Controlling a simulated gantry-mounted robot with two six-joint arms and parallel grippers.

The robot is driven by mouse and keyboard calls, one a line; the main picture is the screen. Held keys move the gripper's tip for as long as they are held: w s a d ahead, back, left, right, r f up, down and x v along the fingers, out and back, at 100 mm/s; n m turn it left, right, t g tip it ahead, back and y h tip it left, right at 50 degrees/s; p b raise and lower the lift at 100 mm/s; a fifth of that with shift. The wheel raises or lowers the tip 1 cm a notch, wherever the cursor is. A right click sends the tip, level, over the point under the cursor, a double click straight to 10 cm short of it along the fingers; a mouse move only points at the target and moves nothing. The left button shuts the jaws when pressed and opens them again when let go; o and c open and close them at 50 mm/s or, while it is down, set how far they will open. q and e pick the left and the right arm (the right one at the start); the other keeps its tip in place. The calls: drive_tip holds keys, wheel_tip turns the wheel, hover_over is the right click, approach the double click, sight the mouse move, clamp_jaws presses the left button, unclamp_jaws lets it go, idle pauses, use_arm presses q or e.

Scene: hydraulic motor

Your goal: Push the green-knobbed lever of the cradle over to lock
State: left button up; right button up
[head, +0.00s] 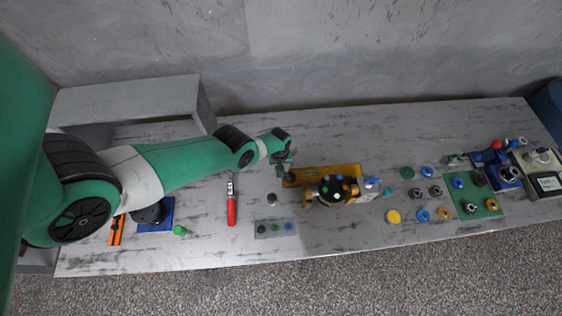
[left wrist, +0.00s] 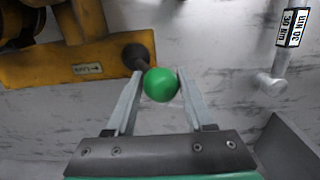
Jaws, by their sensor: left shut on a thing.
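The yellow cradle (head: 345,170) stands mid-table and holds the motor (head: 333,190), which has coloured caps on top. In the left wrist view the cradle (left wrist: 60,66) fills the upper left, with a small arrow label (left wrist: 87,69) on its face. The lever's green knob (left wrist: 161,84) sits between the fingertips of my left gripper (left wrist: 161,76), beside a dark round part at the cradle's end. My left gripper (head: 283,170) is shut on the knob at the cradle's left end in the head view. My right gripper is not in view.
A red-handled tool (head: 231,208) and a small grey tray (head: 275,228) lie left of the cradle. Several rings and caps, a green mat (head: 468,210) and a blue vise-like fixture (head: 495,165) are to the right. A grey shelf (head: 135,98) stands at the back left.

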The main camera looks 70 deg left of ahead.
use_arm(q)
drive_tip(key=shift+o, duration=0.4)
drive_tip(key=shift+s+f, duration=0.45)
drive_tip(key=shift+s, duration=0.25)
drive_tip(key=o, duration=0.6)
drive_tip(key=shift+o, duration=0.6)
drive_tip(key=shift+s+a, duration=0.1)
drive_tip(key=shift+s, duration=0.1)
drive_tip(key=shift+w, duration=0.1)
drive_tip(key=shift+r, duration=0.1)
wheel_tip(320, 180, up, 6)
drive_tip(key=p, duration=0.6)
drive_tip(key=shift+w, duration=0.1)
